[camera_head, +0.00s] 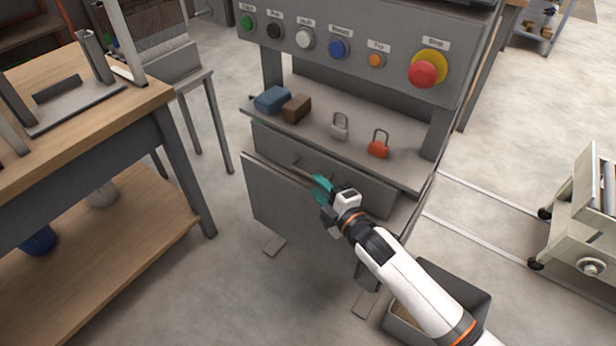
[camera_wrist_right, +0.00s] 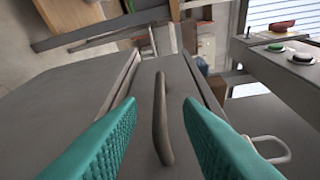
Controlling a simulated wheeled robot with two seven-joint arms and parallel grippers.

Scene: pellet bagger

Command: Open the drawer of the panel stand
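The grey panel stand (camera_head: 385,75) stands in the middle of the head view. Its drawer front (camera_head: 278,147) is the narrow grey face below the shelf and looks closed. My right gripper (camera_head: 320,189) is at this front, its teal fingers partly covering it. In the right wrist view, the dark bar handle (camera_wrist_right: 160,120) runs lengthwise between the two fingers. The fingers are apart, with visible gaps on both sides of the handle. I cannot tell how deep the handle sits between them. My left gripper is not in view.
The stand's shelf (camera_head: 345,150) holds a blue block (camera_head: 271,99), a brown block (camera_head: 296,108), a grey padlock (camera_head: 340,128) and a red padlock (camera_head: 378,147). A lower grey panel (camera_head: 285,203) juts out below the drawer. A wooden bench (camera_head: 75,130) stands left, a bin (camera_head: 465,290) lower right.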

